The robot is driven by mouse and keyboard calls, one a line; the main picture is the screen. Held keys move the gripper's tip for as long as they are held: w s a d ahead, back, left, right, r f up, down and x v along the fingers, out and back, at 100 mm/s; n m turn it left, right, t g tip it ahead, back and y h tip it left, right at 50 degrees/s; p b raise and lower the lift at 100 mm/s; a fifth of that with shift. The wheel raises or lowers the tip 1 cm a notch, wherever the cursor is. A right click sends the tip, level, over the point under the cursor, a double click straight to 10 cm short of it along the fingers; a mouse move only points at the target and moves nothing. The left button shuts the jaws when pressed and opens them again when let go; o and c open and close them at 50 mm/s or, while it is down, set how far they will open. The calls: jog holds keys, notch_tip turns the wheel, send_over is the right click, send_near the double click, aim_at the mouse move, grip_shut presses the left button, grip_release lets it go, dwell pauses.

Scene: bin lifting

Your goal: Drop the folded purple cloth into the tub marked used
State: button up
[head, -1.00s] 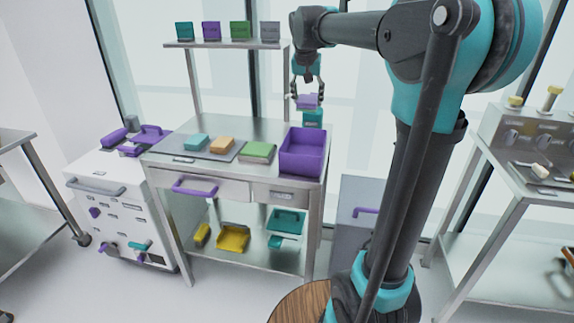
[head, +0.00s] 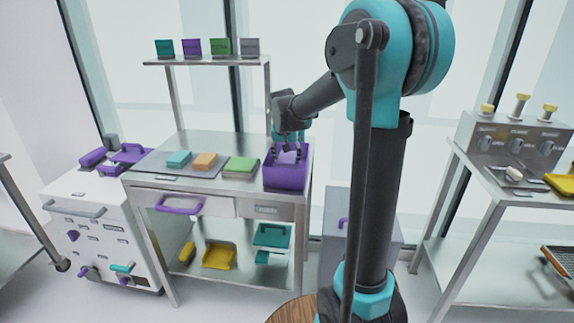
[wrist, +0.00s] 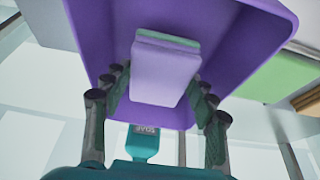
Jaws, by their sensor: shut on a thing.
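The folded purple cloth (head: 288,157) is a pale lavender block held between the fingers of my gripper (head: 289,150). In the wrist view the cloth (wrist: 165,78) sits between both fingers, with a green strip along its far edge; I cannot tell whether that is a separate piece. A deep purple open tub (head: 286,178) stands at the right end of the steel table. The cloth and fingertips are at the tub's opening, partly behind its rim. The tub's wall (wrist: 95,40) surrounds the cloth in the wrist view. No "used" marking is readable.
Teal (head: 178,159), orange (head: 204,161) and green (head: 241,165) folded cloths lie left of the tub. A raised shelf (head: 205,61) with several coloured cards is behind.

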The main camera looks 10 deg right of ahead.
aim_at(287, 159)
jog(key=shift+f, duration=1.6)
jog(key=o, duration=1.2)
jog(key=v, duration=1.2)
